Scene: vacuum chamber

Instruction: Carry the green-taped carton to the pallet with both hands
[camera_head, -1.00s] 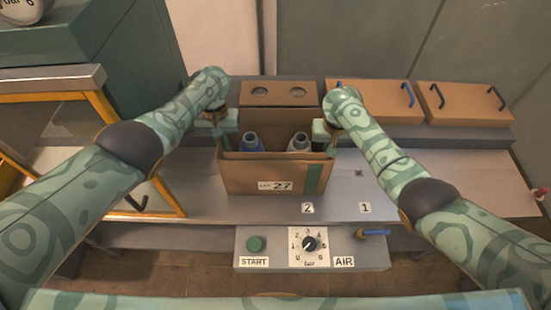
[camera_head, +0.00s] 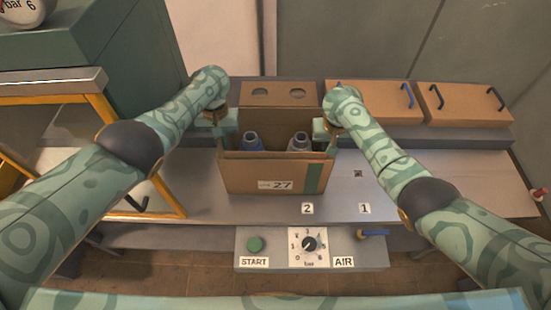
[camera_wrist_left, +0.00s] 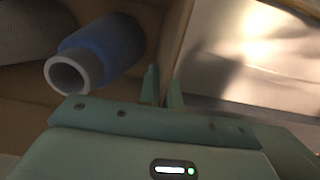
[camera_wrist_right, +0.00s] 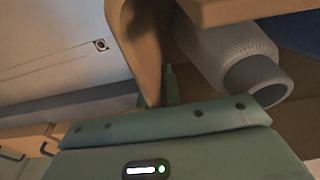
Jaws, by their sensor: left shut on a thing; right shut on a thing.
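The green-taped carton (camera_head: 240,172) is an open brown box with a green tape strip (camera_head: 314,178) at its front right and a label ending in 27. No pallet can be made out.
Two brown lidded boxes with blue and dark handles (camera_head: 372,94) (camera_head: 464,103) stand at the back right. A control box (camera_head: 275,250) with START button, dial and AIR valve is in front. The grey bench right of the carton (camera_head: 400,182) is clear.

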